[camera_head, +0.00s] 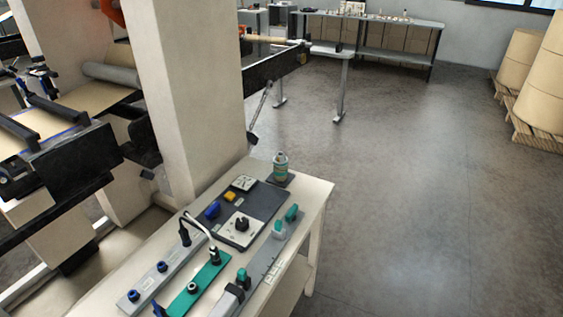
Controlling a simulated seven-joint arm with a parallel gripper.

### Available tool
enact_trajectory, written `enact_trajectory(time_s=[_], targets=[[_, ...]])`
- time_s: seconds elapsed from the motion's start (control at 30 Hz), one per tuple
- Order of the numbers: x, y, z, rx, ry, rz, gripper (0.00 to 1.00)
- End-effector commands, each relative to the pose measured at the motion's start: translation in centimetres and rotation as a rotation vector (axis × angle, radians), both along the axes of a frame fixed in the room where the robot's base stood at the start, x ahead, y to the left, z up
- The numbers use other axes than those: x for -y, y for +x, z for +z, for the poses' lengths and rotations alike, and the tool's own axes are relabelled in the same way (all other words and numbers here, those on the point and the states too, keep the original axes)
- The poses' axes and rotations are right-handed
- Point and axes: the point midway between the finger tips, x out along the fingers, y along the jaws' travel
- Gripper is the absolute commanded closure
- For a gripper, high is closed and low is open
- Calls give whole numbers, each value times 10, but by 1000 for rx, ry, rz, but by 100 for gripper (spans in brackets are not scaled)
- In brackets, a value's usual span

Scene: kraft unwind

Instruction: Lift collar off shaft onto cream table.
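The cream table (314,192) stands in the lower middle, its top crowded with boards and small parts. A tan bar or core (268,38), possibly the shaft, lies behind the pale pillar, above a black machine arm (280,67). I cannot pick out a collar on it at this size. A grey roller (110,74) is on the machine at left, partly hidden by the pillar. My gripper is not in view.
A dark board (264,203), a teal strip (202,284) and grey strips with knobs cover the top. The pale pillar (187,90) rises beside the table. Open floor (420,210) lies right.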

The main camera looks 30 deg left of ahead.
Motion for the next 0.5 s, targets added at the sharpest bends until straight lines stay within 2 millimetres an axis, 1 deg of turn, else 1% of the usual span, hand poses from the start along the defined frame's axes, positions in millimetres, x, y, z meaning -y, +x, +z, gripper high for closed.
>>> enact_trajectory(time_s=[0.1, 0.5], targets=[[0, 0, 0, 0, 0, 0, 100], [0, 0, 0, 0, 0, 0, 62]])
